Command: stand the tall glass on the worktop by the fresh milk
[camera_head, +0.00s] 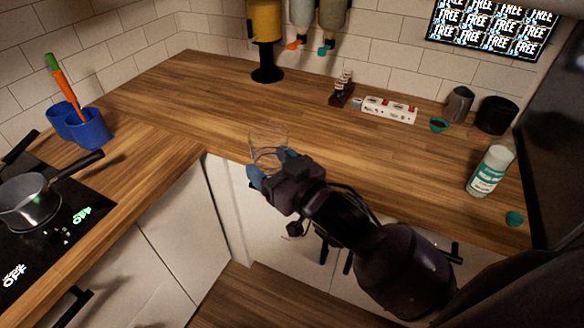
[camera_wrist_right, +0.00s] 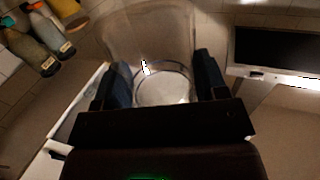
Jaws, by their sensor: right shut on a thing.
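My right gripper (camera_head: 270,169) is shut on the tall glass (camera_head: 268,142), which is clear and hard to make out. It is held at the worktop's front edge; whether its base touches the wood cannot be told. In the right wrist view the glass (camera_wrist_right: 150,38) sits between the two fingers, its round end toward the camera. The fresh milk appears to be the clear bottle with a teal label (camera_head: 487,172), upright on the right part of the worktop (camera_head: 390,165). A small green cap (camera_head: 515,218) lies by it. My left gripper is out of view.
A white carton or power strip (camera_head: 388,109), a dark cup (camera_head: 495,116), a grey pitcher (camera_head: 458,104) and a small green bowl (camera_head: 438,125) stand behind the bottle. A saucepan (camera_head: 30,200) is on the hob. The worktop between glass and bottle is clear.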

